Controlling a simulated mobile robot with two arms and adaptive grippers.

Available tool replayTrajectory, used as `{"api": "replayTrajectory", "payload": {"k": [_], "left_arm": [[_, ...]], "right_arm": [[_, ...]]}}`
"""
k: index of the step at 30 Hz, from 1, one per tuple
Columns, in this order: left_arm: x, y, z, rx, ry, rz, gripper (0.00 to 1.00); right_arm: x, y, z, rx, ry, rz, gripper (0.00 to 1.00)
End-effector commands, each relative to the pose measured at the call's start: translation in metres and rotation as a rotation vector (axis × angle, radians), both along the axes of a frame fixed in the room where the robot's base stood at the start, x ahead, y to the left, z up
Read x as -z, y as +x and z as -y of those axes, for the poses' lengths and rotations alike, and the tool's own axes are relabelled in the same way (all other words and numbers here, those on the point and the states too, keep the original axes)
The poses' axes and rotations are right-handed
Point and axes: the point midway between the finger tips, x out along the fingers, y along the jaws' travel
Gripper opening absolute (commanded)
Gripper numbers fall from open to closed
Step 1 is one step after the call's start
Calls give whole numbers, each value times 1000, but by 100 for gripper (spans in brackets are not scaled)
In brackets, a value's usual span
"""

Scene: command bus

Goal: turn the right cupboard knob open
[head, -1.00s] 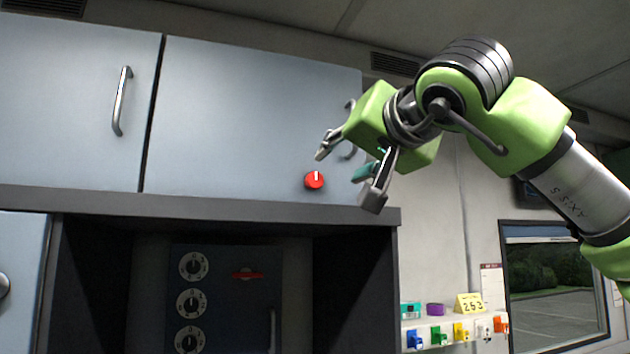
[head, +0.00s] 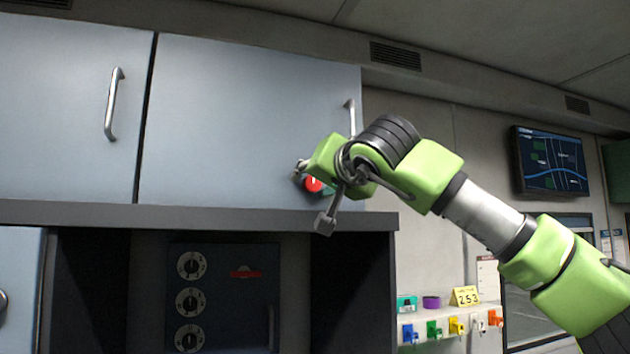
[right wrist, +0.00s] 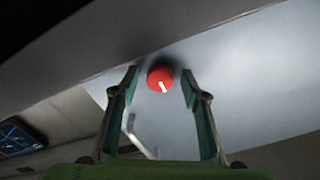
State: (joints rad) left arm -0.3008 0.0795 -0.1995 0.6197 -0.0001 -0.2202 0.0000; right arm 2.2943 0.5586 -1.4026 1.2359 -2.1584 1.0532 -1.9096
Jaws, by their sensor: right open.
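The red knob (head: 313,184) with a white mark sits low on the right door of the blue-grey upper cupboard (head: 240,120). In the head view its white mark is about upright, and my gripper partly covers the knob. My right gripper (head: 311,197) is open in front of it, one finger to its upper left and one below. In the right wrist view the knob (right wrist: 160,79) shows between the tips of the two spread fingers (right wrist: 160,88). I see no contact with either finger. My left gripper is out of view.
A metal handle (head: 351,117) is on the same door, above my gripper. The cupboard's dark lower ledge (head: 200,215) runs just below the knob. A dark panel with dials (head: 225,295) stands underneath. Coloured small items line a shelf (head: 455,313) at the right.

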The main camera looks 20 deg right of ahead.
Motion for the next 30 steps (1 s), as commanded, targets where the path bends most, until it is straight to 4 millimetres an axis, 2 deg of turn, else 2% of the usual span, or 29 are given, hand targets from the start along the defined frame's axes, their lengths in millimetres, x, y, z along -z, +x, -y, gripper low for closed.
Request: {"api": "replayTrajectory", "payload": {"k": [2,3,7,20,30], "left_arm": [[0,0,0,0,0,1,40],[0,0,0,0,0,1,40],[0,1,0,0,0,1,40],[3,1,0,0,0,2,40],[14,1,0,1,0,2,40]], "right_arm": [[0,0,0,0,0,-1,41],[0,0,0,0,0,-1,36],[0,0,0,0,0,-1,3],[1,0,0,-1,55,-2,3],[2,0,-1,-2,301,-11,3]]}}
